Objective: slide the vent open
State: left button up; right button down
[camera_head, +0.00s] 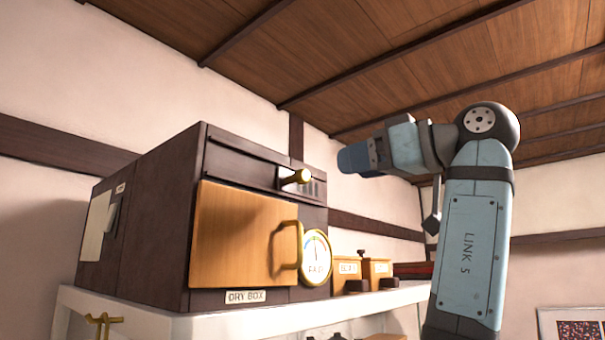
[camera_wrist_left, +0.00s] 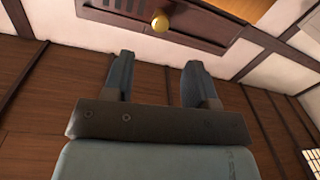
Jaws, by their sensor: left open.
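The dark brown dry box (camera_head: 155,215) stands on a white shelf. High on its front is the vent, a horizontal slide track with a brass knob (camera_head: 296,177) near its right end. Dark vent slats (camera_head: 316,189) show right beside the knob. In the left wrist view the brass knob (camera_wrist_left: 160,24) and the slats (camera_wrist_left: 124,6) are at the top, beyond the fingertips. My left gripper (camera_head: 352,158) is right of the knob and a little higher in the picture, apart from it. Its fingers (camera_wrist_left: 160,70) are open with nothing between them. My right gripper is not in view.
A wooden door (camera_head: 240,232) with a curved handle (camera_head: 286,247) is below the vent. A round gauge (camera_head: 316,257) sits beside it. Small wooden boxes (camera_head: 346,270) stand to the right on the white shelf (camera_head: 200,322). The space between gripper and knob looks clear.

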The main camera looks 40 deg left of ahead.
aim_at(307, 175)
pick_arm(q)
jog(key=a+p, duration=0.2)
jog(key=a, duration=0.8)
jog(key=shift+w+p, duration=0.1)
jog(key=shift+p, duration=0.2)
jog(key=shift+a, duration=0.6)
jog(key=shift+d, duration=0.1)
jog(key=c, duration=0.9)
grip_shut()
